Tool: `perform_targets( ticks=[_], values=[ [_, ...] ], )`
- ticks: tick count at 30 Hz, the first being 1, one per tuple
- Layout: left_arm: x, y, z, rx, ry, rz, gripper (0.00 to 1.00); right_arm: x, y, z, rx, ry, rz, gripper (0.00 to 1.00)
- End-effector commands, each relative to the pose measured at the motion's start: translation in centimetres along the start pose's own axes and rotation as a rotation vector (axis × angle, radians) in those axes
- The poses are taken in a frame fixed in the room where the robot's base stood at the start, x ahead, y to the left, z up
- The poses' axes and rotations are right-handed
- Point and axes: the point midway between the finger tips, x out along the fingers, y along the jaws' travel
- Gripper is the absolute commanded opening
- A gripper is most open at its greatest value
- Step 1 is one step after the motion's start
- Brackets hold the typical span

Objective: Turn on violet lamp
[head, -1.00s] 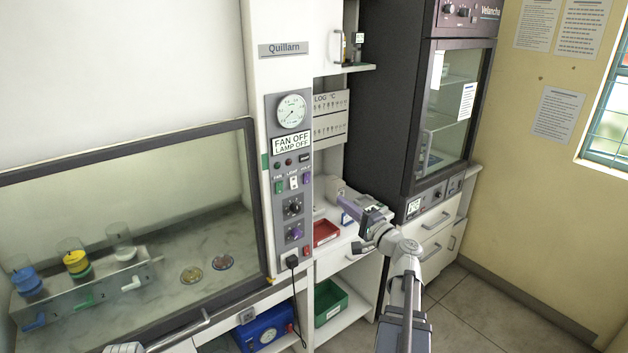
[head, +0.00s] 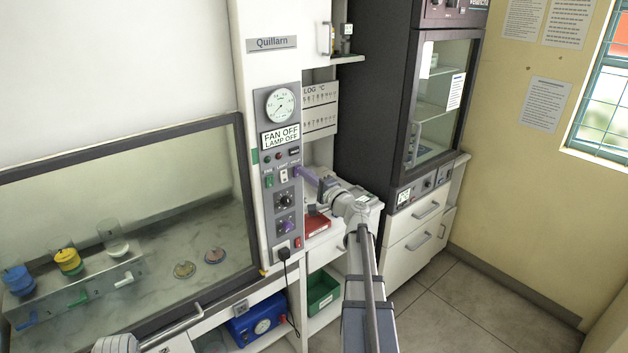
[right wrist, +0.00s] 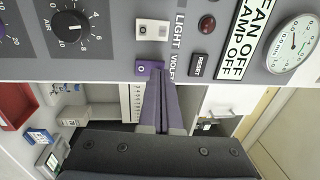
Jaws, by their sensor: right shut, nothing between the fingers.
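The control panel (head: 268,235) of the Quillarn cabinet carries a display (head: 280,137) reading FAN OFF, LAMP OFF. The violet rocker switch (right wrist: 142,68) is purple, marked 0, with VIOLET printed beside it, next to the white LIGHT switch (right wrist: 152,30). My right gripper (right wrist: 160,78) is shut and empty, its fingertips right at the violet switch and covering part of it. I cannot tell whether they touch it. In the head view, the right gripper (head: 305,176) reaches the panel from the right.
A green FAN switch (head: 268,181) and dark knobs (head: 285,227) sit close by on the panel. A red RESET-side lamp (right wrist: 207,23) is near the black RESET button (right wrist: 198,65). The dark incubator (head: 375,95) stands right.

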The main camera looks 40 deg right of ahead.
Motion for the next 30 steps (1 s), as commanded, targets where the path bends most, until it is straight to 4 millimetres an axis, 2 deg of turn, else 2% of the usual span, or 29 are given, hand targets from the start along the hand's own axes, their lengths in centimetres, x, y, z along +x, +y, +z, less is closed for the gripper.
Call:
perform_targets(
  ticks=[3,18,26,30],
  values=[
    [-0.1,0.0,0.0,0.000,0.000,0.000,0.49,0.7,0.0,-0.1,0.000,0.000,0.000,0.00],
    [-0.3,0.0,0.0,0.000,0.000,0.000,0.49,1.3,-0.2,0.0,0.000,0.000,0.000,0.00],
    [-0.3,0.0,0.0,0.000,0.000,0.000,0.49,1.1,-0.2,0.1,0.001,0.000,0.000,0.00],
    [-0.6,-0.1,0.0,0.000,0.000,0.000,0.49,0.0,-0.6,0.9,0.001,-0.003,0.000,0.00]
  ],
)
